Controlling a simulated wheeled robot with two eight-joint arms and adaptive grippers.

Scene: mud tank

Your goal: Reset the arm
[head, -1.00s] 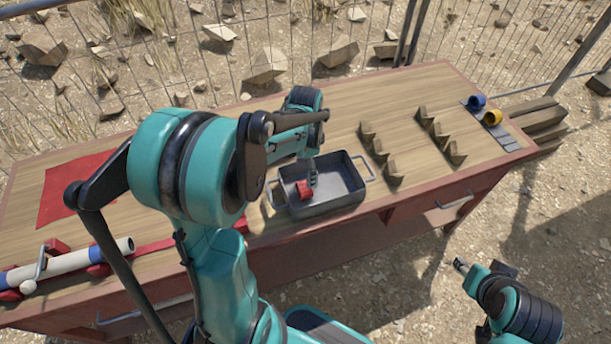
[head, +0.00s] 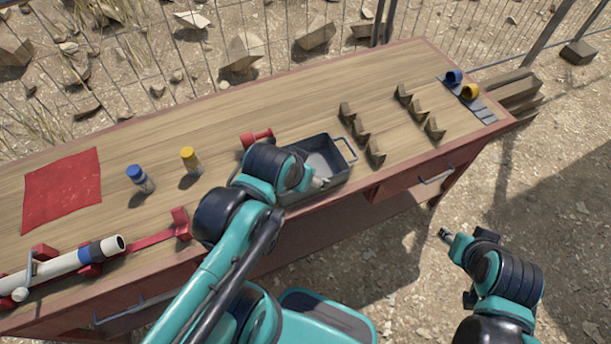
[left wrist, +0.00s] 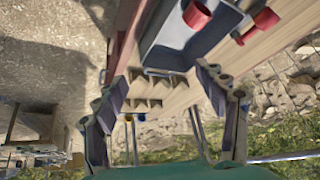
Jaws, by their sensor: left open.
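My left arm reaches from the bottom over the table. Its gripper (head: 320,183) is at the front of the grey metal tray (head: 343,174), and the wrist hides part of the tray. In the left wrist view the gripper (left wrist: 165,105) has its fingers spread wide with nothing between them. The tray (left wrist: 180,40) lies beyond the fingers there, with a red cylindrical end (left wrist: 197,14) at it. My right gripper (head: 446,236) hangs low over the ground, clear of the table; its jaws are too small to judge.
A red spool-like piece (head: 257,138) lies behind the tray. Blue-topped (head: 140,178) and yellow-topped (head: 190,160) cylinders stand left, near a red cloth (head: 62,190) and a white tube (head: 60,270) on red supports. Notched wooden holders (head: 362,133) stand right.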

